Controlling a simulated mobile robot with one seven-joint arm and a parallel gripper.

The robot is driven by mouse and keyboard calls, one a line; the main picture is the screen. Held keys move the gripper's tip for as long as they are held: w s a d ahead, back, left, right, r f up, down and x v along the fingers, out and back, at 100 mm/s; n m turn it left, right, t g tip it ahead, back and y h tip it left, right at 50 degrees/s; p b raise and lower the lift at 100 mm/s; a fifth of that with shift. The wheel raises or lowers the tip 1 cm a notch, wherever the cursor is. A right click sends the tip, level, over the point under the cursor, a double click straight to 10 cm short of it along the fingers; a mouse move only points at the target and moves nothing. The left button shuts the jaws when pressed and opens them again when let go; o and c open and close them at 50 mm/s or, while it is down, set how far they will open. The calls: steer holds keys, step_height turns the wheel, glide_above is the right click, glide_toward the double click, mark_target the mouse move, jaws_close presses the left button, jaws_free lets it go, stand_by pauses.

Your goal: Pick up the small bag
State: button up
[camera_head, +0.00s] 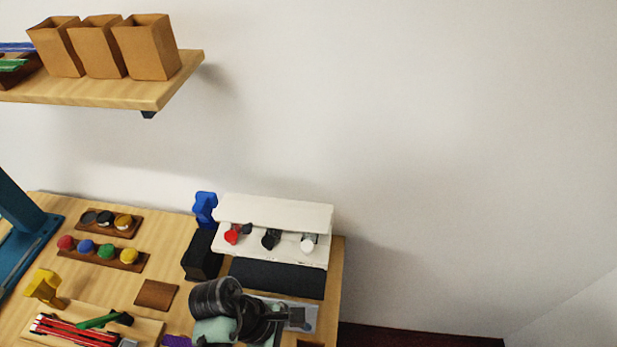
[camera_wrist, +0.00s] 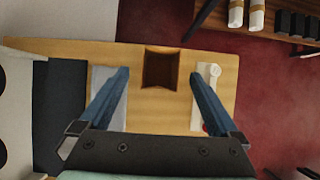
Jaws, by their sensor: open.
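A small open-topped brown bag (camera_wrist: 161,68) stands on the wooden counter in the wrist view, dark inside. A brown patch at the bottom edge of the head view (camera_head: 310,344) appears to be the same bag, mostly cut off. My gripper (camera_wrist: 160,76) is open and empty. Its two blue fingers show to the left and right of the bag with gaps on both sides; its height above the bag is hard to tell. In the head view my dark wrist hides part of the counter. Three larger brown bags (camera_head: 104,48) stand on the wall shelf.
A grey pad (camera_wrist: 107,98) lies left of the bag and a white item (camera_wrist: 213,82) right of it. A black mat (camera_head: 277,278) and a white rack (camera_head: 275,213) are farther back. The wooden counter (camera_wrist: 140,119) ends near the bag, above red floor (camera_wrist: 262,85).

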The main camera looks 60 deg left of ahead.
steer(key=shift+p+x, duration=0.45)
steer(key=shift+x, duration=3.1)
steer(key=c, duration=1.4)
steer(key=shift+r, duration=0.1)
